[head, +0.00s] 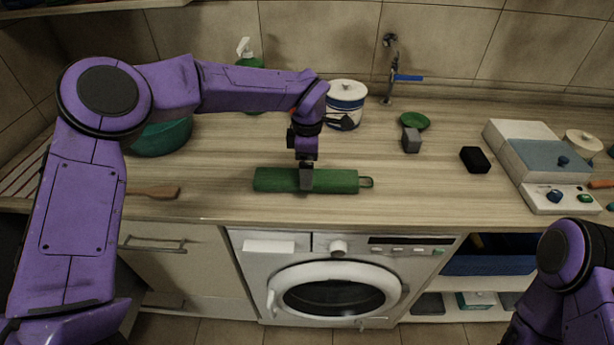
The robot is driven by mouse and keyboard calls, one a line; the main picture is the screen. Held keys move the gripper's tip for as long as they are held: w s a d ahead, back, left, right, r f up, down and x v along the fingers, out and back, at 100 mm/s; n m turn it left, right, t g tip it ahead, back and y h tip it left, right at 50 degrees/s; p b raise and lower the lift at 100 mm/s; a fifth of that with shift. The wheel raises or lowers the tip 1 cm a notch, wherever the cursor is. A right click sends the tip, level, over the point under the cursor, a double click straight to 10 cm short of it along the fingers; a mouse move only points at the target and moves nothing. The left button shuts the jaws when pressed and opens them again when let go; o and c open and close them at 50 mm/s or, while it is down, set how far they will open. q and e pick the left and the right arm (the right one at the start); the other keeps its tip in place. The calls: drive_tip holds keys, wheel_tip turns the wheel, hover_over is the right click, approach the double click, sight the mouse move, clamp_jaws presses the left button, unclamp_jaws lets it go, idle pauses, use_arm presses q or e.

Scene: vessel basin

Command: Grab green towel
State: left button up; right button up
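The green towel (335,181) lies as a long, flat bundle near the front of the wooden counter, with a small loop at its right end. My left arm reaches in from the left, and its gripper (306,183) points down over the middle of the towel. The fingertips overlap the towel in the picture and look to be at or touching it. I cannot tell whether the fingers are apart or closed on it. Part of my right arm shows at the lower right; its gripper is out of view.
A wooden spatula (152,192) and teal bowl (162,138) are left. Behind are a white and blue pot (346,95), a spray bottle (247,60) and a tap (389,70). A grey block (411,140), green dish (415,121) and black block (475,159) stand right. A washing machine (340,275) is below.

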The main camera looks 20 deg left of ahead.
use_arm(q)
drive_tip(key=f, duration=0.2)
drive_tip(key=shift+w+a+f, duration=0.1)
drive_tip(key=shift+w+f, duration=0.2)
drive_tip(key=shift+f, duration=0.05)
drive_tip(key=shift+s+f, duration=0.1)
drive_tip(key=shift+s, duration=0.2)
drive_tip(key=shift+c, duration=0.3)
drive_tip(key=shift+w, duration=0.1)
drive_tip(key=c, duration=1)
drive_tip(key=shift+c, duration=0.6)
